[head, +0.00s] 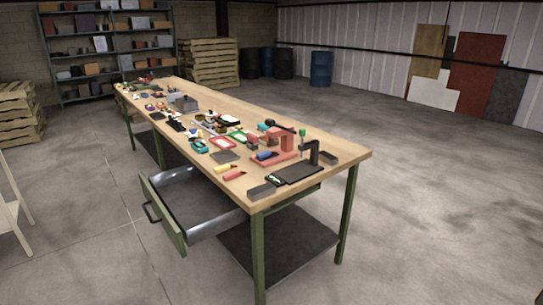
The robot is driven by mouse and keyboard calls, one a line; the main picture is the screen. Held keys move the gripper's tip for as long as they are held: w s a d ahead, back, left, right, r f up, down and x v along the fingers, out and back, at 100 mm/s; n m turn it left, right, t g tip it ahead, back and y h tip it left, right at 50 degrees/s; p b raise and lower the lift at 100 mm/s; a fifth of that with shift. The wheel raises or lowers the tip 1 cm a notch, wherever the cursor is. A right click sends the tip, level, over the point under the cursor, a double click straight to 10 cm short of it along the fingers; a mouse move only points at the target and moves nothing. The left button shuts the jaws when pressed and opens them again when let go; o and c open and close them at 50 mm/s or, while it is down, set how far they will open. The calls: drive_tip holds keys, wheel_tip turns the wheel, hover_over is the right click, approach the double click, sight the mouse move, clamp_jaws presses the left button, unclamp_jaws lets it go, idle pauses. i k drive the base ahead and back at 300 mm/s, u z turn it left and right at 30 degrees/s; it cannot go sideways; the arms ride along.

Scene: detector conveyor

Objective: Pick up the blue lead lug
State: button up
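A small blue piece (266,156), which looks like the blue lead lug, lies on the workbench (345,157) at its near end. It is on or right beside the base of a red press-like fixture (281,142); I cannot tell which. A yellow piece (223,168) and a red piece (232,175) of similar shape lie to its left and nearer. My gripper is not in view.
A pulled-out drawer (165,217) juts from the bench's left side. A black stand (314,152) and dark mat (293,174) sit near the blue piece. Many small parts crowd the bench farther back. Open concrete floor (420,200) lies to the right.

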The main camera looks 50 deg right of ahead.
sight(266, 154)
drive_tip(key=u, duration=0.1)
drive_tip(key=i, duration=0.95)
drive_tip(key=z, duration=0.05)
